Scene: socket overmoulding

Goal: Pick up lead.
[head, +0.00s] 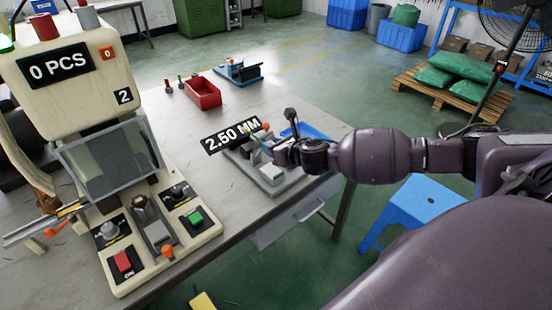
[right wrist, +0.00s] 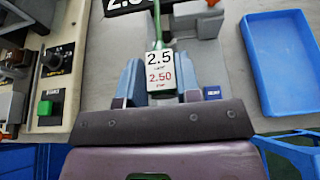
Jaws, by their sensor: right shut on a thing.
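The lead (right wrist: 157,25) shows in the right wrist view as a thin green cable running up from between my fingers. A white tag (right wrist: 160,72) marked 2.5 and 2.50 lies between the fingers and covers part of the grip. My right gripper (head: 281,153) is shut on the lead at a grey fixture (head: 272,175) on the table's right side. In the head view the lead is small and partly hidden by the gripper. I cannot tell whether it is clear of the fixture. My left gripper is not in view.
A cream machine (head: 60,85) with a clear guard and buttons stands at the left. A blue tray (right wrist: 280,60) lies right of the fixture. A red bin (head: 203,92) and a blue fixture (head: 238,72) stand farther back. The table (head: 180,125) between is mostly clear.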

